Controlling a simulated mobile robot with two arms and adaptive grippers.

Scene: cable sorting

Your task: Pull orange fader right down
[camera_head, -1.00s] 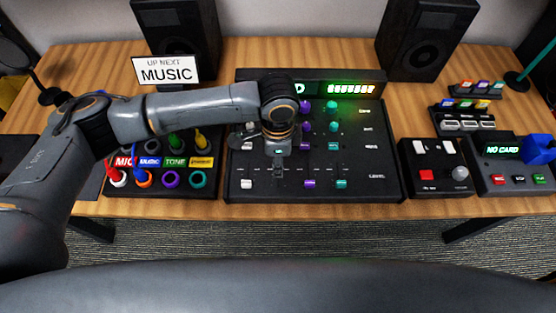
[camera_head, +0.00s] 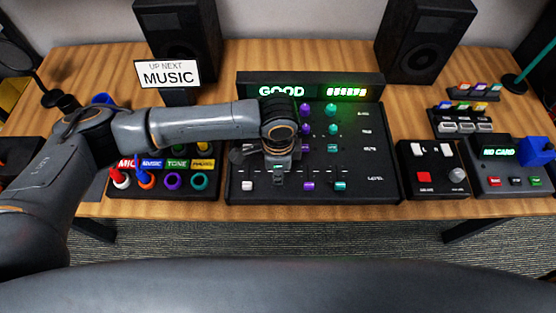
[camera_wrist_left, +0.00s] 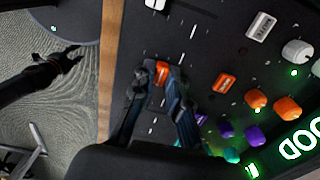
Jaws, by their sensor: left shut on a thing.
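The orange fader cap (camera_wrist_left: 160,72) is between the fingers of my left gripper (camera_wrist_left: 158,75) in the left wrist view. The gripper is shut on it. In the head view my left gripper (camera_head: 278,179) is low over the fader row of the black mixer (camera_head: 361,188) and hides the orange cap. A dark jointed shape with a claw-like end (camera_wrist_left: 50,70) shows over the floor in the wrist view. It may be my right gripper, but its state is unclear.
A white fader (camera_head: 247,186) is left of the gripper, with purple (camera_head: 308,186) and teal (camera_head: 340,186) faders to its right. An orange button (camera_wrist_left: 224,83) and orange knobs (camera_wrist_left: 256,98) lie farther up the channel. The display (camera_head: 310,91) reads GOOD.

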